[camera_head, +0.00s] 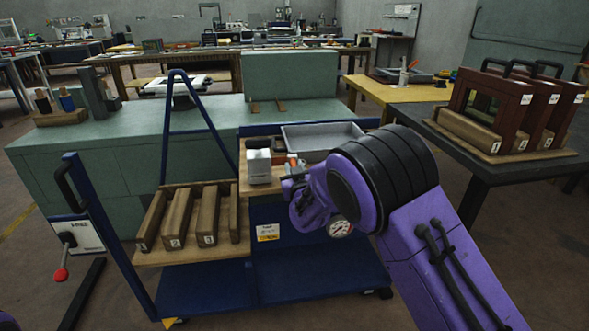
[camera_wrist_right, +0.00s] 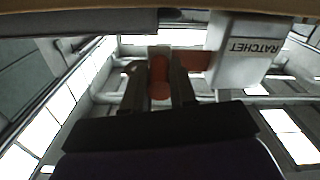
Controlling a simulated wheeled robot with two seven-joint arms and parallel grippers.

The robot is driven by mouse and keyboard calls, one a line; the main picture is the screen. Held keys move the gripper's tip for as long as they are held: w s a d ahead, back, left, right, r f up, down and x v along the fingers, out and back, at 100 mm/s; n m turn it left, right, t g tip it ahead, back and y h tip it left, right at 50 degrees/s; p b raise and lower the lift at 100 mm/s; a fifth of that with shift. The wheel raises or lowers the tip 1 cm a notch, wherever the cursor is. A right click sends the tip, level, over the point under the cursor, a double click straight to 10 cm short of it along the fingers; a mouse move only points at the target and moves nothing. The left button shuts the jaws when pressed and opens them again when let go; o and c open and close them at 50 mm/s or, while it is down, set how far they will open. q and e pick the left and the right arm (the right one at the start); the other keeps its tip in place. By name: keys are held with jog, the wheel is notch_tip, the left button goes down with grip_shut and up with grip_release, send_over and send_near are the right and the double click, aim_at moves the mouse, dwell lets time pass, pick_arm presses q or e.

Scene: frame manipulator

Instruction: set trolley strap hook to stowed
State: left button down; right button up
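The blue trolley (camera_head: 205,292) stands in the middle of the head view. A white box marked RATCHET (camera_wrist_right: 243,58) hangs at the upper right of the right wrist view; a white block (camera_head: 258,163) is on the trolley's upper shelf in the head view. A red lever with a rounded knob (camera_wrist_right: 160,90) reaches from the box side in between the fingers of my right gripper (camera_wrist_right: 162,72). Both dark fingers appear to touch the knob. In the head view my right arm hides most of this gripper. My left gripper is out of view.
Several numbered wooden blocks (camera_head: 208,217) lie on the trolley's wooden shelf. A grey tray (camera_head: 322,137) is behind my right gripper. A red-knobbed crank (camera_head: 62,274) is at the left. A dark table (camera_head: 480,176) with reddish frames (camera_head: 508,100) stands right.

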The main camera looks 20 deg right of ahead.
jog(key=o, duration=0.4)
jog(key=shift+c, duration=0.2)
jog(key=v, duration=1)
jog(key=shift+s, duration=0.25)
